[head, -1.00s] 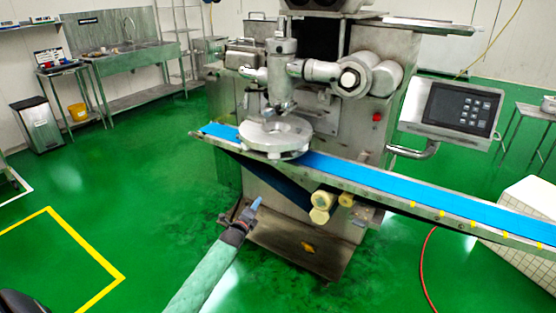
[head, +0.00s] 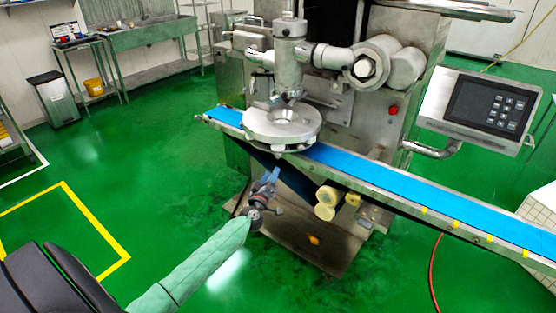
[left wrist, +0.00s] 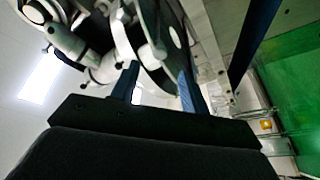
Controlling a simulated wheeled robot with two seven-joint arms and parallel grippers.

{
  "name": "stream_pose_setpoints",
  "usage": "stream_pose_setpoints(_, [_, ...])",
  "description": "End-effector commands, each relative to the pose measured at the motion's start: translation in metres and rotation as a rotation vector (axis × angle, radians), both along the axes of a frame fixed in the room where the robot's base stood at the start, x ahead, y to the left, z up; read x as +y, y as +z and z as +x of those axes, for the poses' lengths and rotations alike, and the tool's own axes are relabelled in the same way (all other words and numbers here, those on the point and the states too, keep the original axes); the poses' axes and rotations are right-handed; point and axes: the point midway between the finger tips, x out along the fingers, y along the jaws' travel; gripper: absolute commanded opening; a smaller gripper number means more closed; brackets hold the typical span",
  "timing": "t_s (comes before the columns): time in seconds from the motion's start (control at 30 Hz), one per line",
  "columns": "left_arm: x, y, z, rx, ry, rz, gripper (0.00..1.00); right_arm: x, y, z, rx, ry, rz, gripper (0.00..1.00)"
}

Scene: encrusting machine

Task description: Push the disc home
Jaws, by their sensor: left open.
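The pale grey metal disc (head: 268,131), round and with a hole in its middle, sits over the blue conveyor belt under the machine's upright nozzle (head: 291,60). My left gripper (head: 272,174) is open and empty, below and in front of the disc and the belt's near edge, apart from them. Its blue fingers also show spread in the left wrist view (left wrist: 158,78), with machine parts beyond them. Whether the disc is fully seated cannot be told. My right gripper is not in view.
The blue conveyor (head: 400,186) with its metal side rail runs from the disc down to the right. Cream rollers (head: 327,203) hang under it. The control panel (head: 487,105) stands out at the right.

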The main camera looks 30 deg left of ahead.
Motion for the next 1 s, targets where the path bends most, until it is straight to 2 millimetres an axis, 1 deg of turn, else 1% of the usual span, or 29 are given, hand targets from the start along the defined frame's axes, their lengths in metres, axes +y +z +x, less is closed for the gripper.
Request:
stream_pose_setpoints(0.03, [0.001,0.001,0.000,-0.016,-0.005,-0.053,0.45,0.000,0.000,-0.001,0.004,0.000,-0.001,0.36])
stream_pose_setpoints(0.13, [0.003,0.001,-0.001,-0.040,-0.018,-0.139,0.45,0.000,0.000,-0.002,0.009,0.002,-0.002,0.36])
stream_pose_setpoints(0.23, [0.003,0.001,0.000,-0.053,-0.029,-0.185,0.45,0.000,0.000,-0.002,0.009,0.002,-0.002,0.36])
stream_pose_setpoints(0.37, [0.004,0.003,0.004,-0.056,-0.033,-0.200,0.45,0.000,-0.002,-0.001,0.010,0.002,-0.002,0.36])
stream_pose_setpoints(0.47, [0.006,0.006,0.013,-0.057,-0.033,-0.199,0.45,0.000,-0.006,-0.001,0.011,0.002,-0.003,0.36])
stream_pose_setpoints(0.8, [0.017,0.015,0.054,-0.055,-0.033,-0.196,0.45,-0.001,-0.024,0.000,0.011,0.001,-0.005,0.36])
stream_pose_setpoints(1.0, [0.020,0.018,0.069,-0.055,-0.033,-0.197,0.45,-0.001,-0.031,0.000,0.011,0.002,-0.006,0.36])
